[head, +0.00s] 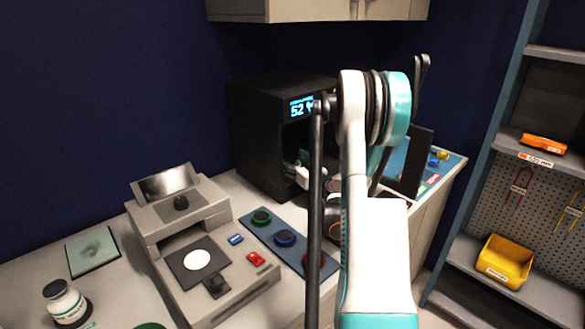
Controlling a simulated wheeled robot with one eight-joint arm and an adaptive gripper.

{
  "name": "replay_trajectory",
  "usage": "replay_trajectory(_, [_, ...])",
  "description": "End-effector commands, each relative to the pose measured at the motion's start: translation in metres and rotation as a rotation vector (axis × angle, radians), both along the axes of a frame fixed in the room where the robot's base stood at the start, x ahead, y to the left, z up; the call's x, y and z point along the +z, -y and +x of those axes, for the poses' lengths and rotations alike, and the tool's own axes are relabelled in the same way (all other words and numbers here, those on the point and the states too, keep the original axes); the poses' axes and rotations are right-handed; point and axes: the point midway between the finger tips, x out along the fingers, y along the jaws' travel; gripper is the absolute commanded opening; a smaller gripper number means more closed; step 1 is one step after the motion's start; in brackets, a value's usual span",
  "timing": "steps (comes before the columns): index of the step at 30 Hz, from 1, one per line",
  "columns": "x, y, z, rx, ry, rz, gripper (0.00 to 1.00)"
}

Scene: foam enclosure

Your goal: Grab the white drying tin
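A white round disc (196,260) lies flat on a dark square plate of the grey bench instrument. It may be the drying tin, but I cannot tell for sure. A small white shape (306,177) with some teal shows at the front opening of the black oven (262,140); I cannot tell whether it is a tin or part of my arm. My white and teal arm stands in the right middle of the head view and covers part of the oven front. My gripper cannot be made out clearly; its fingers and anything between them are hidden or too small to tell.
The oven has a lit display reading 52. A panel (280,240) with round green, blue and red buttons lies before it. A white jar (65,303) and a pale green square (93,251) are at left. A shelf with a yellow bin (502,262) stands right.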

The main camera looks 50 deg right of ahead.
Motion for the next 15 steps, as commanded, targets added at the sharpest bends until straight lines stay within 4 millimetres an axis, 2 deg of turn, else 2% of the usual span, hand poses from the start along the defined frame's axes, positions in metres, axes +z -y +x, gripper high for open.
replay_trajectory(1, [0.0000, 0.0000, -0.0001, 0.000, 0.000, 0.000, 0.51])
replay_trajectory(5, [0.0000, -0.0001, -0.0002, 0.000, 0.000, 0.000, 0.22])
replay_trajectory(15, [0.0024, -0.0001, -0.0004, 0.000, 0.000, 0.000, 0.22])
